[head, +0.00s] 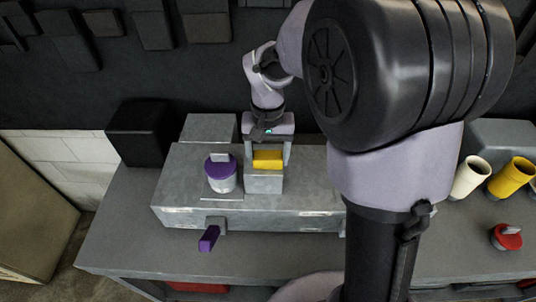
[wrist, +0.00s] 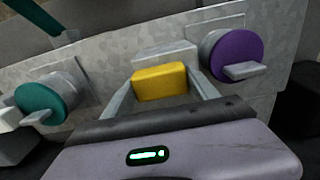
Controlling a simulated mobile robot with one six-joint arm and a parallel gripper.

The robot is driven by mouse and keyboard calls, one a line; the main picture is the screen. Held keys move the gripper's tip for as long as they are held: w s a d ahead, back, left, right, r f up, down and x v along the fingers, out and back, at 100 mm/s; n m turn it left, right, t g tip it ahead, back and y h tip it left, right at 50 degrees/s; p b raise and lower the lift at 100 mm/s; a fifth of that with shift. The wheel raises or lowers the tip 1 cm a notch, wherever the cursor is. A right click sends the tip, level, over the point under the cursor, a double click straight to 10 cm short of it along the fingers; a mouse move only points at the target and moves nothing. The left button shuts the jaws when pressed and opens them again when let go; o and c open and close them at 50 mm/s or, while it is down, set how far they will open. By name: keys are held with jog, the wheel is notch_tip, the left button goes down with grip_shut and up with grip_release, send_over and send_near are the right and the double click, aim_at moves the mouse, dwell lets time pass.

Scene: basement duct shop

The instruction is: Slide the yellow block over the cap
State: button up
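The yellow block (head: 268,160) sits on a grey raised block on top of the metal duct box. It also shows in the wrist view (wrist: 160,82). My gripper (head: 268,158) points down over it, with one finger at each side of the block. Whether the fingers press on it I cannot tell. A round purple cap (head: 219,170) with a grey tab is on a grey collar left of the block; in the wrist view this cap (wrist: 238,56) is to the right. A teal cap (wrist: 44,98) with a tab is on the other side, hidden in the head view.
A purple handle (head: 209,238) sticks out from the box's front. A black box (head: 139,133) stands at left. At right are a cream tube (head: 470,176), a yellow tube (head: 511,178) and a red-capped part (head: 507,237). My arm covers the middle right of the head view.

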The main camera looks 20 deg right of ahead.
aim_at(246, 164)
grip_shut()
jog(key=a, duration=0.1)
jog(key=w+a, duration=0.1)
jog(key=a, duration=0.3)
jog(key=shift+w+a+p, duration=0.25)
jog(key=shift+w+p, duration=0.1)
jog(key=shift+p, duration=0.05)
jog(key=o, duration=1.3)
grip_release()
notch_tip(246, 164, up, 8)
jog(key=p, duration=0.7)
jog(key=shift+d, duration=0.15)
